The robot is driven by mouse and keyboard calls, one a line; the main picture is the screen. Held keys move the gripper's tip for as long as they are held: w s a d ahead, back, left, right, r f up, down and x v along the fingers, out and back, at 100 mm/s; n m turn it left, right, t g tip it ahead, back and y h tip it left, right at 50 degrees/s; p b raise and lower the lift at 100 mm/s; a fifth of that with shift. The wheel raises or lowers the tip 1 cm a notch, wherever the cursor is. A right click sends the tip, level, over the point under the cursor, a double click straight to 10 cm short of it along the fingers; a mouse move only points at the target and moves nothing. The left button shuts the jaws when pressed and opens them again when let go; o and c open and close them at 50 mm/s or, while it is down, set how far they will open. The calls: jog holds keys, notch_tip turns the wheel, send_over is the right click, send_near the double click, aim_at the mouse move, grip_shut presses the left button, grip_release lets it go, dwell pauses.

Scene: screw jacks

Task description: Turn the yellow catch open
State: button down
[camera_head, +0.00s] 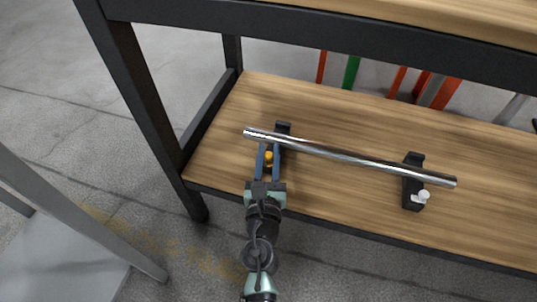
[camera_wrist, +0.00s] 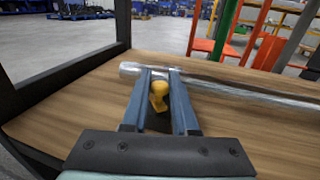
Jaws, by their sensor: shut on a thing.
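The yellow catch (camera_head: 268,157) is at the left end of the shelf, on the near side of the left black bracket (camera_head: 284,128). It also shows in the wrist view (camera_wrist: 158,95), between the two blue fingers. My gripper (camera_head: 268,148) reaches in from the front edge and is shut on the yellow catch. In the wrist view its fingers (camera_wrist: 158,78) stand on either side of the catch. A shiny metal bar (camera_head: 350,159) lies across both brackets, just beyond the fingertips. Most of the left bracket is hidden by the bar and my gripper.
The right black bracket (camera_head: 413,180) carries a white catch (camera_head: 423,196) under the bar's other end. The wooden shelf (camera_head: 480,160) is otherwise bare.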

jog(key=n+y+b, duration=0.1)
jog(key=n+y, duration=0.1)
jog(key=y, duration=0.1)
jog(key=n+g+y+b, duration=0.1)
jog(key=n+y, duration=0.1)
jog(key=y, duration=0.1)
jog(key=n+y+b, duration=0.1)
jog(key=y, duration=0.1)
jog(key=shift+d+n+g+y+b, duration=0.25)
jog(key=shift+n+g+y+b, duration=0.05)
jog(key=shift+n+y+b, duration=0.1)
jog(key=n+g+y+b, duration=0.1)
jog(key=n+g+y, duration=0.1)
jog(key=n+y, duration=0.1)
jog(key=shift+f+g+y+b, duration=0.1)
jog(key=shift+g+y+b, duration=0.2)
jog(key=shift+y+b, duration=0.15)
jog(key=shift+a+n+g+y+b, duration=0.15)
jog(key=shift+n+g+y+b, duration=0.45)
jog(key=shift+n+g+y, duration=0.4)
jog(key=c, duration=0.7)
grip_release()
jog(key=shift+a, duration=0.1)
